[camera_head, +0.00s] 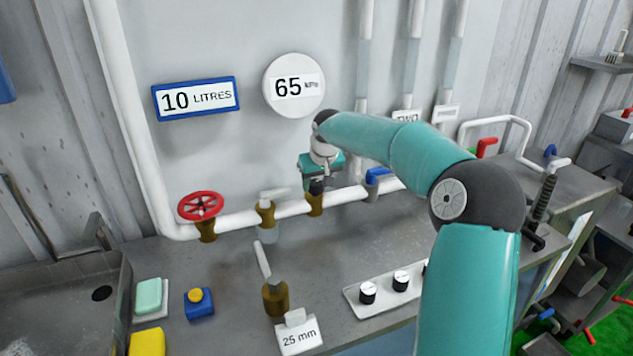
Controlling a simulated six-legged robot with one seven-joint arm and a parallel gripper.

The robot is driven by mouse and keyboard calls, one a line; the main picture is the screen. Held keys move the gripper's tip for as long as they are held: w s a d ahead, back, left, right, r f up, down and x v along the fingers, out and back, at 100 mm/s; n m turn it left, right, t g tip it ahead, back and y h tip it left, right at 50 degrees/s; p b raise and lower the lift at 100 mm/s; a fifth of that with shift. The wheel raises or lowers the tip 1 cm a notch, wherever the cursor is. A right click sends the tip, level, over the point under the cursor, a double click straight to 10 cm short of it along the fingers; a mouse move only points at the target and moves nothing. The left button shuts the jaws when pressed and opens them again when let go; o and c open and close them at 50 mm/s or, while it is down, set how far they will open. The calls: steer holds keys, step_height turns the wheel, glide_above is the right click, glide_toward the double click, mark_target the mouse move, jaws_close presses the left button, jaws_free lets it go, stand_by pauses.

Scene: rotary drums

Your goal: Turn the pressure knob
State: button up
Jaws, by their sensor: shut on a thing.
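My gripper (316,184) reaches down from the teal arm to a brass valve (315,204) on the white horizontal pipe. It is shut on the knob at the top of this valve, which I take to be the pressure knob. The knob is mostly hidden by the gripper, and its angle cannot be told. The round white pressure gauge (294,86) on the wall above reads 65 kPa.
A red handwheel (201,206), a pale lever valve (269,207) and a blue-handled valve (376,176) share the pipe (240,220). A blue-framed sign (196,98) reads 10 LITRES. Black knobs on a white panel (385,291) and a 25 mm card (299,337) are in front.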

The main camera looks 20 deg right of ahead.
steer(key=shift+m, duration=0.3)
steer(key=shift+a+m+h, duration=0.1)
steer(key=shift+m+h, duration=0.3)
steer(key=shift+m, duration=0.4)
steer(key=o, duration=1)
steer(key=d+v, duration=0.1)
steer(key=v, duration=1.2)
steer(key=shift+a+r, duration=0.45)
